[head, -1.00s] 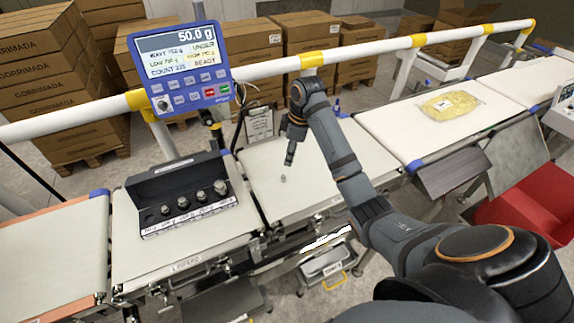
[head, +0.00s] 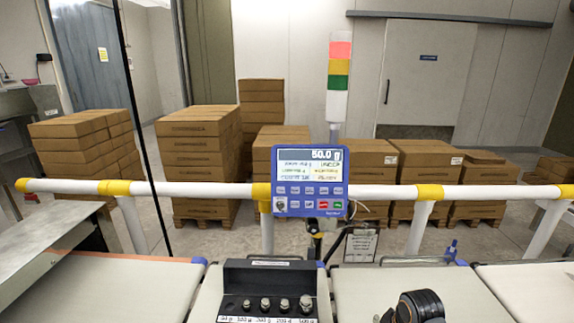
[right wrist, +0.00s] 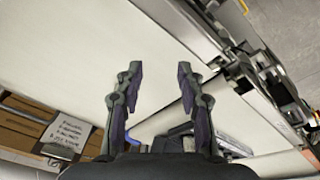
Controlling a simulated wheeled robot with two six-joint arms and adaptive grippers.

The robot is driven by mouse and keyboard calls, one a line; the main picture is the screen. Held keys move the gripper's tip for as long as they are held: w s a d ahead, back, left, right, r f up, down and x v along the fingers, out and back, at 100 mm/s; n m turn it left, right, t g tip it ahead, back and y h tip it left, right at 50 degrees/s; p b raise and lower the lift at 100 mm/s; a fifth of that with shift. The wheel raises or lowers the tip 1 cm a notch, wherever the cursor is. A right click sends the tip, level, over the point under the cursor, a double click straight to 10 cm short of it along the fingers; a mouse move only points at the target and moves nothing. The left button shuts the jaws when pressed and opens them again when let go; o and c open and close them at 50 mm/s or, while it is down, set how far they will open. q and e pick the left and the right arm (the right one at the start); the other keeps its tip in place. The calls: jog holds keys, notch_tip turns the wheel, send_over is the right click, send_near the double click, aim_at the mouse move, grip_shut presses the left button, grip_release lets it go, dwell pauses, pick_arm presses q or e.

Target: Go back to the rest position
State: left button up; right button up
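My right arm shows only at the bottom edge of the head view, over the belt section right of the weight box; its fingers are not clear there. In the right wrist view my right gripper (right wrist: 158,85) is open, its two dark fingers apart with nothing between them. Pale belt surface lies beyond the fingertips. My left gripper is in neither view. The blue weighing display (head: 310,181) reads 50.0 g. The black weight box (head: 250,274) holds several metal weights in a row.
A white and yellow rail (head: 400,192) runs across behind the belts. A signal tower (head: 338,78) stands behind the display. Stacked cartons (head: 198,150) fill the floor behind. The left belt (head: 110,290) is bare. A sign (right wrist: 68,135) shows in the right wrist view.

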jog(key=s+a+f+m+t+h, duration=0.15)
jog(key=s+m, duration=0.45)
jog(key=s, duration=0.9)
jog(key=s+d+f+g, duration=0.1)
jog(key=s+f, duration=0.1)
jog(key=f, duration=1.2)
jog(key=s+d+f+g, duration=0.1)
jog(key=f, duration=1.3)
jog(key=s+d+f, duration=0.1)
jog(key=s+f, duration=1.3)
jog(key=s, duration=0.4)
jog(key=shift+d+f+g, duration=0.2)
jog(key=shift+f+g, duration=0.1)
jog(key=shift+g, duration=0.05)
jog(key=shift+y, duration=0.25)
